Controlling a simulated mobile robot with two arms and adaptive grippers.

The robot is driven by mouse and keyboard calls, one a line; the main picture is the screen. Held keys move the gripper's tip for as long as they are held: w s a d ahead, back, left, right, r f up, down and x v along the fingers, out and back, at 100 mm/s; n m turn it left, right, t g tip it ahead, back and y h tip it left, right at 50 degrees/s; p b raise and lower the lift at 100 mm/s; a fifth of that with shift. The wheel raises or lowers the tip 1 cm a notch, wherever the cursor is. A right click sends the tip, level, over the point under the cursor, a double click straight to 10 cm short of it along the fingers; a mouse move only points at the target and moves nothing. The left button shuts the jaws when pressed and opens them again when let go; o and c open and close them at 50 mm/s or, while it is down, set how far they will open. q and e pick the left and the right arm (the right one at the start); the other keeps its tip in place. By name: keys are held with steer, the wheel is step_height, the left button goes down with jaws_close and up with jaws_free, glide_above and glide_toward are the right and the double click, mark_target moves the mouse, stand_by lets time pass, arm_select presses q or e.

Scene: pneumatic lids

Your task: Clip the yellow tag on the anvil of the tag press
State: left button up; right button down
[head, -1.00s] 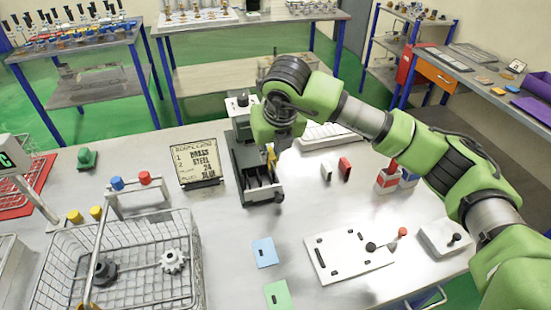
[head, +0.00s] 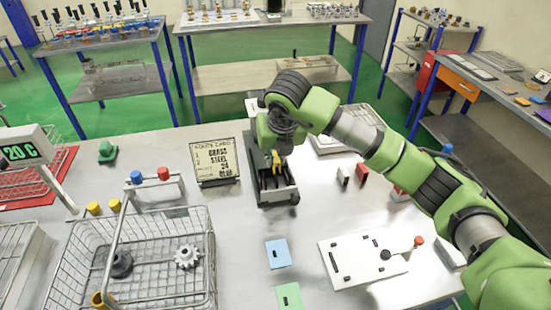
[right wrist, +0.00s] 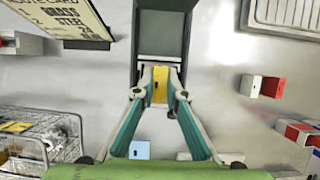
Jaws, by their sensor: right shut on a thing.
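The yellow tag (right wrist: 160,85) is between the fingertips of my right gripper (right wrist: 160,94), which is shut on it. The tag press (head: 278,192), a dark grey device with an open tray-like front, stands on the table. In the head view my right gripper (head: 277,158) is at the press, over its open part, with a bit of yellow showing. The press body (right wrist: 162,30) lies directly ahead of the tag in the right wrist view. The anvil is hard to make out, and I cannot tell whether the tag touches it. My left gripper is not in view.
A route card (head: 214,160) stands left of the press. A blue tag (head: 278,253) and a green tag (head: 289,297) lie in front. A white board (head: 362,262) is at right, a wire basket (head: 208,250) at left. Red and white blocks (head: 361,174) stand right of the press.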

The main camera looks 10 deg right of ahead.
mark_target(275, 176)
steer(key=shift+f+b, duration=2.5)
steer(key=shift+f, duration=0.55)
steer(key=shift+b, duration=0.5)
steer(key=shift+f+b, duration=0.3)
steer(key=shift+b, duration=0.2)
steer(key=c, duration=2)
jaws_free()
steer(key=shift+c, duration=0.8)
